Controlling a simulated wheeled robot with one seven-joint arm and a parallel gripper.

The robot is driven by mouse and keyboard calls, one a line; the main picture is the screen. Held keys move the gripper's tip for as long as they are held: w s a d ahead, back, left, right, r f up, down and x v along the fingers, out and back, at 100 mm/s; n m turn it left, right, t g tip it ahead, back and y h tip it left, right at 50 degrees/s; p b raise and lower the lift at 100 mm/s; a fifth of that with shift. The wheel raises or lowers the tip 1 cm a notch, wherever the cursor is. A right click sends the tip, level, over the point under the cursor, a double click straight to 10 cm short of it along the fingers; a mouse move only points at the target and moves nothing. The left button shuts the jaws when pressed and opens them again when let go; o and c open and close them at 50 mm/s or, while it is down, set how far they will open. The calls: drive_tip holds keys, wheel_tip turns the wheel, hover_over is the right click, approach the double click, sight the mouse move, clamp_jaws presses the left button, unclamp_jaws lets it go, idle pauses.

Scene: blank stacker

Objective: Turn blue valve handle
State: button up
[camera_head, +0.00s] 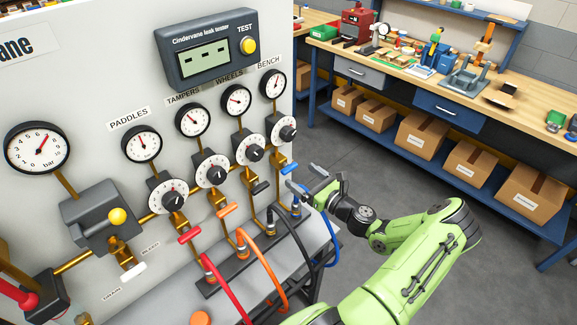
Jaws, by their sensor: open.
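The blue valve handle (289,168) is a small lever on the brass pipe at the right end of the panel, below the BENCH gauge (273,85) and its black knob (282,129). My gripper (306,179) is open, just right of and slightly below the blue handle. Its jaws point left toward the panel, with nothing seen between them. Handle and jaws appear apart, but the depth between them is hard to tell. My wrist and green arm reach in from the lower right.
Left of the blue handle are a black handle (261,188), an orange handle (228,210) and a red handle (190,235). Coloured hoses loop below, including a blue hose (327,225) near my gripper. A workbench (400,72) stands behind; grey floor (345,150) lies free between.

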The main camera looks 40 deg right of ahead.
sight(292, 169)
drive_tip(key=w, duration=0.6)
drive_tip(key=shift+w+a, duration=0.15)
drive_tip(key=shift+w, duration=0.05)
drive_tip(key=c, duration=1)
drive_tip(key=shift+o, duration=0.2)
